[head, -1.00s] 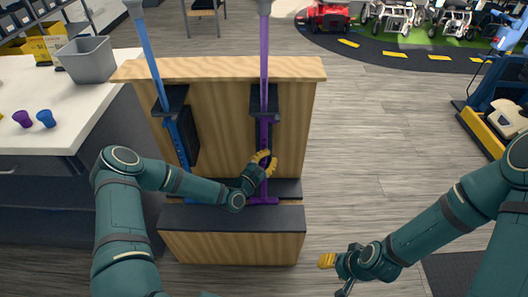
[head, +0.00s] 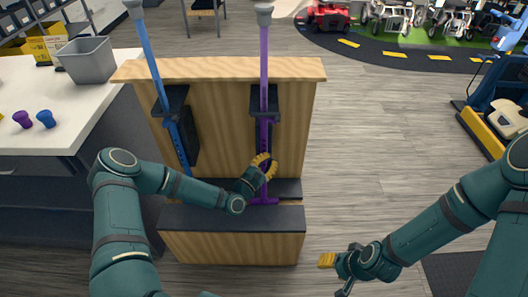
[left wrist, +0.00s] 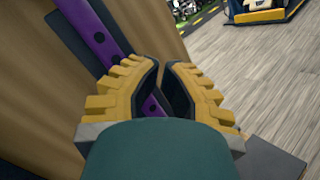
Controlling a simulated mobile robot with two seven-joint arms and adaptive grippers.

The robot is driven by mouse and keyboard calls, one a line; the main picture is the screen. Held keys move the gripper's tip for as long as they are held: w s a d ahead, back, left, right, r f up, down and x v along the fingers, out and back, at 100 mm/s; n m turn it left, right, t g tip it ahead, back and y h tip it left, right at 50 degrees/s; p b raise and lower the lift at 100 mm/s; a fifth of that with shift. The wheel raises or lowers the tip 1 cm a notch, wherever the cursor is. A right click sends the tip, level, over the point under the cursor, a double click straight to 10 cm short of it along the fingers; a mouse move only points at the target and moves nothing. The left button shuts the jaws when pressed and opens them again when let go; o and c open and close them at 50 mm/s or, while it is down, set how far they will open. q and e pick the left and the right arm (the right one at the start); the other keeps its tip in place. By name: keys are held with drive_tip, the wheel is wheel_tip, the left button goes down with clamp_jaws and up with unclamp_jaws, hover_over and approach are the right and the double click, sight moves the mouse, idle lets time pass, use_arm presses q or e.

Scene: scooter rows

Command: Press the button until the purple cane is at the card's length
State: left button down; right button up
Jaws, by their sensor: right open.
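The purple cane (head: 264,60) stands upright at the wooden stand, with a grey top and a row of holes low on its shaft. It also shows in the left wrist view (left wrist: 98,30). My left gripper (head: 267,166) is at the cane's lower shaft. In the left wrist view its yellow fingers (left wrist: 166,68) have a narrow gap between their tips, with purple shaft showing between them. Whether they grip the shaft is unclear. The button is not visible, probably hidden by the fingers. I see no readable card. My right gripper (head: 336,270) is open and empty, low over the floor.
A blue cane (head: 150,55) leans in the same wooden stand (head: 220,68), left of the purple one. A white counter (head: 70,115) with a grey bin (head: 87,60) and small cups is at left. A blue and yellow scooter (head: 490,115) stands at right. Floor between is clear.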

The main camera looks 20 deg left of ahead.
use_arm(q)
drive_tip(key=shift+s, duration=0.15)
drive_tip(key=s, duration=0.1)
drive_tip(key=s+d, duration=0.1)
drive_tip(key=s, duration=0.2)
drive_tip(key=shift+s+d, duration=0.25)
drive_tip(key=shift+s, duration=0.1)
idle(2.8)
